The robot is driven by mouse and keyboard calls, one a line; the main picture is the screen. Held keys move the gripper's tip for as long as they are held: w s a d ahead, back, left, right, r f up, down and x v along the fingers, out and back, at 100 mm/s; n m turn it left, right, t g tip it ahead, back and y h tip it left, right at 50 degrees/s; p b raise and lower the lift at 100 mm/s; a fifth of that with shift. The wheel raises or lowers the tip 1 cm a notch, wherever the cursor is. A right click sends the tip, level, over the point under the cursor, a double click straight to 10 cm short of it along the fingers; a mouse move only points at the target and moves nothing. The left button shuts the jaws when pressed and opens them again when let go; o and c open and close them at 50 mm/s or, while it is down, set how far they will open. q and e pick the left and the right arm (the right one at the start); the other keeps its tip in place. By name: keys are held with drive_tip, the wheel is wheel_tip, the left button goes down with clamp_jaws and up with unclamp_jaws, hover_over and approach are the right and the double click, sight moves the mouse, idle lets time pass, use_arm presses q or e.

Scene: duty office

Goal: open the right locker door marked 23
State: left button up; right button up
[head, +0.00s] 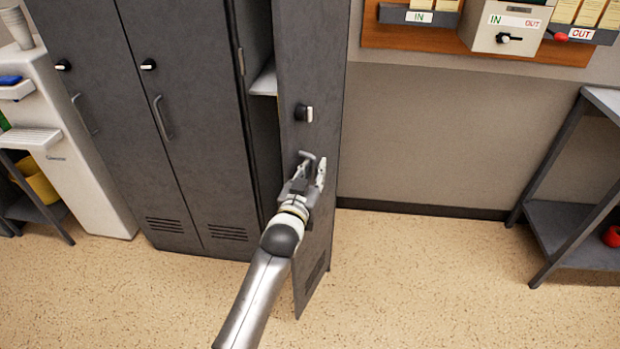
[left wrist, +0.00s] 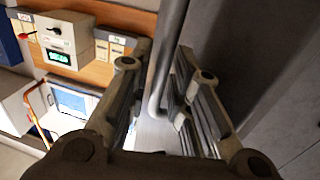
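The right locker door (head: 308,70) is dark grey and stands swung outward from the locker, with a dark gap and part of a shelf showing behind it. I cannot read a number on it. It has a black and white latch knob (head: 303,113) and a bar handle (head: 306,158) below. My left gripper (head: 308,172) is at this handle. In the left wrist view the metal handle (left wrist: 169,50) runs between the two spread fingers (left wrist: 160,85), nearer the right one, with a gap on the left side. My right gripper is not in view.
Two closed locker doors (head: 185,100) stand left of the open one. A white dispenser (head: 70,140) is at far left. A wall rack with in and out trays (head: 505,38) hangs at upper right, and a grey shelf unit (head: 560,225) stands below. The floor (head: 420,280) between is clear.

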use_arm(q)
drive_tip(key=v, duration=1.1)
drive_tip(key=shift+s, duration=0.35)
drive_tip(key=shift+f, duration=0.1)
